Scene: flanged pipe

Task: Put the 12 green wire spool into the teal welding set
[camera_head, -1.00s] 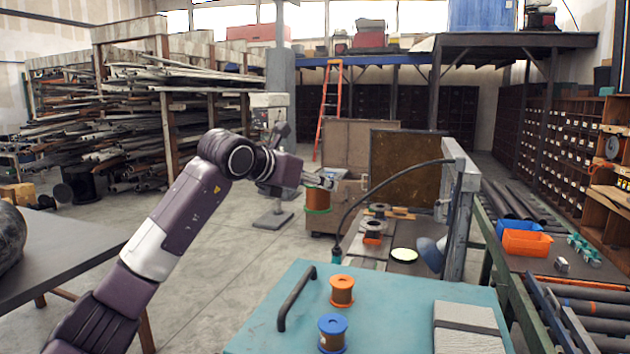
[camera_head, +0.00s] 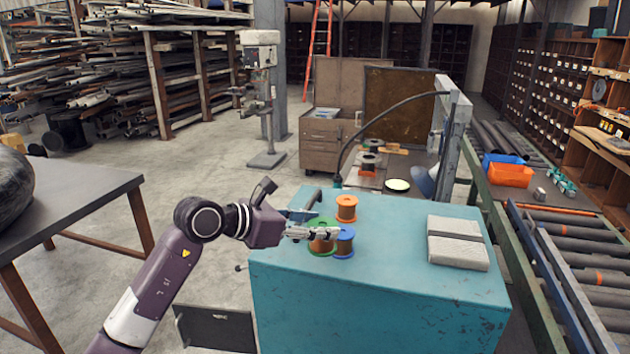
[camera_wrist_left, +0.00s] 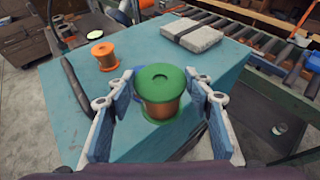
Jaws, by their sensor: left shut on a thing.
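The green wire spool (camera_head: 320,245), with green flanges and copper-brown wire, is held upright between the fingers of my left gripper (camera_head: 325,232). It also shows between the fingers in the left wrist view (camera_wrist_left: 160,95). The gripper is over the top of the teal welding set (camera_head: 390,240), a large teal box, near its left side. I cannot tell whether the spool touches the top. A blue spool (camera_head: 345,243) stands right beside the green one and is mostly hidden in the wrist view. My right gripper is not in view.
An orange spool (camera_head: 346,208) stands behind on the teal top, near a dark handle (camera_head: 313,197). A grey block (camera_head: 457,243) lies at the right; the top between is clear. A hose (camera_head: 385,112) arches behind. A roller rack (camera_head: 580,255) stands right, a dark table (camera_head: 85,190) left.

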